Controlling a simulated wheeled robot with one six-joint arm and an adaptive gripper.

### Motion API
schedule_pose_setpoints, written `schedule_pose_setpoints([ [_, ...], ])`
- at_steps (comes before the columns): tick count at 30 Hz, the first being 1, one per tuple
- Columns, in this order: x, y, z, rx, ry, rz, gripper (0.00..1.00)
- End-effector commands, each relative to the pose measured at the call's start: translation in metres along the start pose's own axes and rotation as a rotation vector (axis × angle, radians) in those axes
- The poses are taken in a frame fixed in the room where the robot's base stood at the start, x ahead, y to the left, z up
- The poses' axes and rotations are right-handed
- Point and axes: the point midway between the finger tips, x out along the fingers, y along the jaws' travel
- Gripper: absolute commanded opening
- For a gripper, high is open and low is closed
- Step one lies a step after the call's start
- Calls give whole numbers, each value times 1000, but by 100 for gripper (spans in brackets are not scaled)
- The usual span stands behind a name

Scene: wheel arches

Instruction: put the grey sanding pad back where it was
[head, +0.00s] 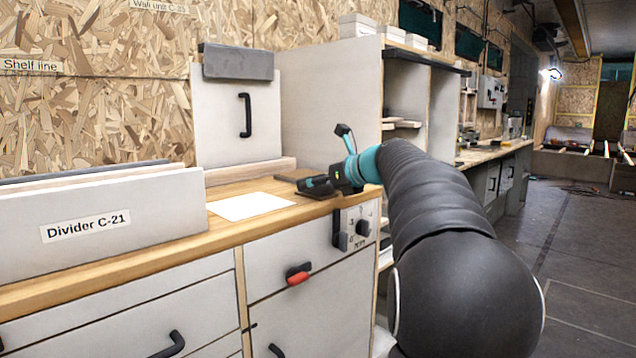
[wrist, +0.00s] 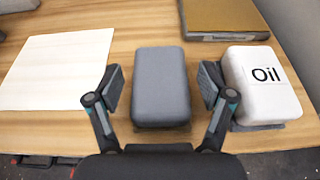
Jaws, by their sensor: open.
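A grey block with rounded edges, which looks like the grey sanding pad (wrist: 161,86), lies on the wooden worktop in the wrist view. My gripper (wrist: 162,90) is open, with one finger on each side of the pad. Gaps show between the fingers and the pad, so it is not gripped. In the head view my gripper (head: 318,186) is low over the worktop by its right end; I cannot make out the pad clearly there.
A white block marked "Oil" (wrist: 258,82) stands close beside my right finger. A brown flat box (wrist: 225,18) lies behind. A white sheet (wrist: 58,70) is to the left, also in the head view (head: 248,206). A panel marked "Divider C-21" (head: 130,212) stands further left.

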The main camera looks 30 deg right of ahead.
Motion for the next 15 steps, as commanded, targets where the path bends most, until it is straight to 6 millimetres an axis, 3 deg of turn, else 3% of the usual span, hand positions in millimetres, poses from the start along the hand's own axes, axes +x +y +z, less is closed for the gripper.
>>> schedule_pose_setpoints([
  [7, -15, -1, 3, 0, 0, -2, 80],
  [15, -68, -1, 3, 1, -1, -5, 80],
])
